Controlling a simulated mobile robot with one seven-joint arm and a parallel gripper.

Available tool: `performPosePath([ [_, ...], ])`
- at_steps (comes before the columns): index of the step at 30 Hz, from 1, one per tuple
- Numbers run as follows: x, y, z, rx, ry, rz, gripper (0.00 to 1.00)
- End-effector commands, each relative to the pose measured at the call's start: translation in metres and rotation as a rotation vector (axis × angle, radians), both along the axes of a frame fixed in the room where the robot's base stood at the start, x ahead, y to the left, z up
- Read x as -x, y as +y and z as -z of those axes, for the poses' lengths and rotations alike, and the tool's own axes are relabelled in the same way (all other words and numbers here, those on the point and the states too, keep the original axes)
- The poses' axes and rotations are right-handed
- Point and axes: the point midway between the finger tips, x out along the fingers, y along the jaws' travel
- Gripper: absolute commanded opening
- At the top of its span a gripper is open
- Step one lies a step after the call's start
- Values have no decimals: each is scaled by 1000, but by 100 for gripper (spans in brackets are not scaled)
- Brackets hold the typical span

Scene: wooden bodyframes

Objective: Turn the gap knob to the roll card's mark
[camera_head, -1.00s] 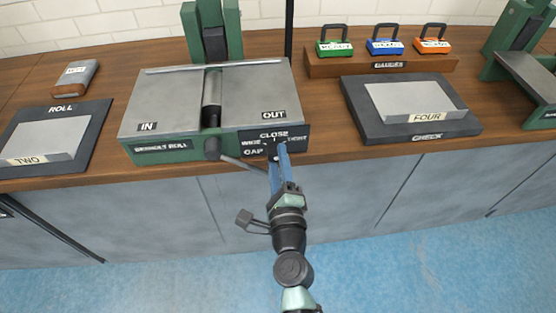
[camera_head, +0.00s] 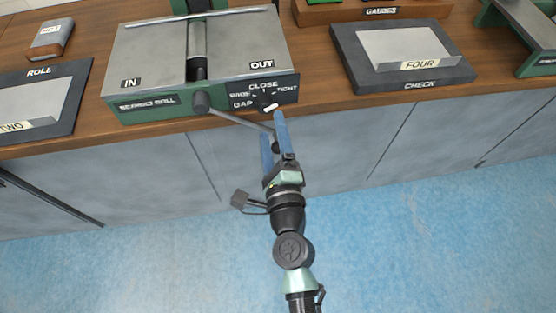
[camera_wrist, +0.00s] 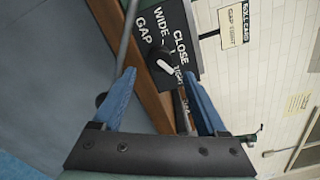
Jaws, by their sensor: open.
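The gap knob (camera_head: 267,103) is a dark knob with a white pointer on the black panel at the roll's front right. Its panel (camera_head: 290,96) reads WIDE, CLOSE and TIGHT, with GAP below. In the wrist view the white pointer (camera_wrist: 165,66) leans toward the TIGHT side; its exact setting is hard to tell. My gripper (camera_head: 272,125) is open and empty just in front of and below the knob. In the wrist view its blue fingers (camera_wrist: 159,76) stand apart, with the knob beyond. The roll card (camera_wrist: 238,20) on the wall appears to read GAP TIGHT.
The roll (camera_head: 128,50) has a dark handle (camera_head: 203,102) whose rod reaches toward my fingers. The ROLL tray (camera_head: 75,80) lies left and the CHECK tray (camera_head: 350,65) right. The GAUGES rack (camera_head: 320,16) is behind. The floor in front is clear.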

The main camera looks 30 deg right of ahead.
Motion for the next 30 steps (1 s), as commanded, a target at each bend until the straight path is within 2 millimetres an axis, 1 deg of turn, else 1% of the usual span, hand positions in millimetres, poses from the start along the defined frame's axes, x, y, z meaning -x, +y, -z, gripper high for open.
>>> performPosePath([
  [1, 11, 4, 4, 0, 3, -1, 75],
  [6, 40, 12, 4, 0, 3, -1, 75],
  [9, 54, 16, 3, 0, 2, -1, 75],
  [12, 64, 19, 3, 0, 1, 0, 75],
  [18, 74, 22, 1, -1, 0, 0, 75],
  [30, 74, 21, 0, 0, 0, 0, 75],
])
